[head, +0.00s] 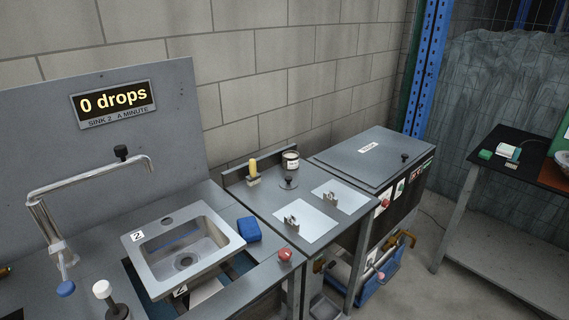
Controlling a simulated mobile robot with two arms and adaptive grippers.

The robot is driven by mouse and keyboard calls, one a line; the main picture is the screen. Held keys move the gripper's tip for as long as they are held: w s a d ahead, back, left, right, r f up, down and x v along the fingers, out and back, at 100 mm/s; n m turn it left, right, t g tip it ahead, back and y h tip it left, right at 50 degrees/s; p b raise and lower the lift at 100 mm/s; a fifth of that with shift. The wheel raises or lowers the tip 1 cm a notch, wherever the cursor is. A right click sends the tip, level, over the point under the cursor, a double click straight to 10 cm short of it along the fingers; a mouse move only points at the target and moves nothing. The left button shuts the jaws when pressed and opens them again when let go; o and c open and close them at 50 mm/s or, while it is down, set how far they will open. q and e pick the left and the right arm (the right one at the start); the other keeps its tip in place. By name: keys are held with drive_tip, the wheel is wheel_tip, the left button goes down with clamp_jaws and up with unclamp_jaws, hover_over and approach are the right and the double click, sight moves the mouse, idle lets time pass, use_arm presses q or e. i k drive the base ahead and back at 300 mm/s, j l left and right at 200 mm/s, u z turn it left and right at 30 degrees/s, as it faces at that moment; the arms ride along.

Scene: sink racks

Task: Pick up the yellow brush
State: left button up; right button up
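A small upright yellow thing (253,168), which looks like the yellow brush, stands at the back left of the middle counter (262,202). Its lower end is at a small pale block or holder, and I cannot tell whether it is set into it. It is close to the low back edge of the counter. Neither of my grippers shows in the head view.
Beside it stand a dark jar (290,161) with a pale label and a black-knobbed fitting (289,182). Two pale plates (306,225) with metal clips lie in front.

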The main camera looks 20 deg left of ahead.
sight(254, 178)
drive_tip(key=u, duration=0.2)
drive_tip(key=i+l+u, duration=0.2)
drive_tip(key=u, duration=0.25)
drive_tip(key=i+l+u, duration=0.2)
drive_tip(key=u, duration=0.2)
drive_tip(key=i+l+u, duration=0.15)
drive_tip(key=l+u, duration=0.3)
drive_tip(key=j, duration=0.1)
